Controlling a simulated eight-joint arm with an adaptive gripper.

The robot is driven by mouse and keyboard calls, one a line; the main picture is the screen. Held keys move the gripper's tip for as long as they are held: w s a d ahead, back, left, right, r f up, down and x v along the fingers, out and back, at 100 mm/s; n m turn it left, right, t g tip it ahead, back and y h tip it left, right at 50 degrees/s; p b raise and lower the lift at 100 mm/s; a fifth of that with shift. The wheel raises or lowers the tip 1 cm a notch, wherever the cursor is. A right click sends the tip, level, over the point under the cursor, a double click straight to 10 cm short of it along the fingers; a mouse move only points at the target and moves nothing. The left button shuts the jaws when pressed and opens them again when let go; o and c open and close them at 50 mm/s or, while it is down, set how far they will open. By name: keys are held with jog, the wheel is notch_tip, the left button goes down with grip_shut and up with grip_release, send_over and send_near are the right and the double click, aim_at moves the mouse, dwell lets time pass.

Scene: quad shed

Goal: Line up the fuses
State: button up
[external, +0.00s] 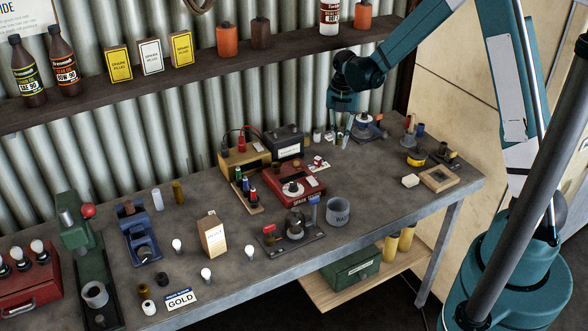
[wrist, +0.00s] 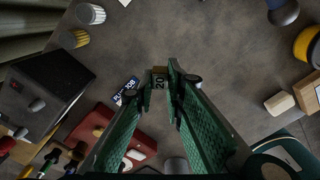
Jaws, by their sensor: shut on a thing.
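My gripper (wrist: 160,85) is shut on a small tan block marked "20" (wrist: 159,77), which looks like a fuse. The block sits between the fingertips, over the grey bench top. In the external view my gripper (external: 343,139) is low over the back of the bench, right of the black battery-like box; the held block is too small to make out there. A small blue piece with white lettering (wrist: 125,90) lies just left of the fingertips in the wrist view. I cannot tell whether it is a fuse or a label.
A black box (external: 284,143) and a red tester (external: 296,185) stand left of my gripper. White and tan cylinders (wrist: 90,13) (wrist: 75,39) stand near the wall. A round device (external: 365,127) is close on the right. Bare bench (wrist: 215,55) lies beyond the fingertips.

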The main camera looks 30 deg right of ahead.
aim_at(340, 158)
jog(key=shift+s+f, duration=0.15)
jog(key=shift+f, duration=0.25)
jog(key=shift+d+f+b, duration=0.15)
jog(key=shift+f+b, duration=0.55)
jog(key=shift+f, duration=1.3)
jog(key=shift+f+b, duration=0.5)
jog(key=shift+f, duration=0.1)
jog(key=o, duration=0.8)
jog(key=shift+r, duration=0.1)
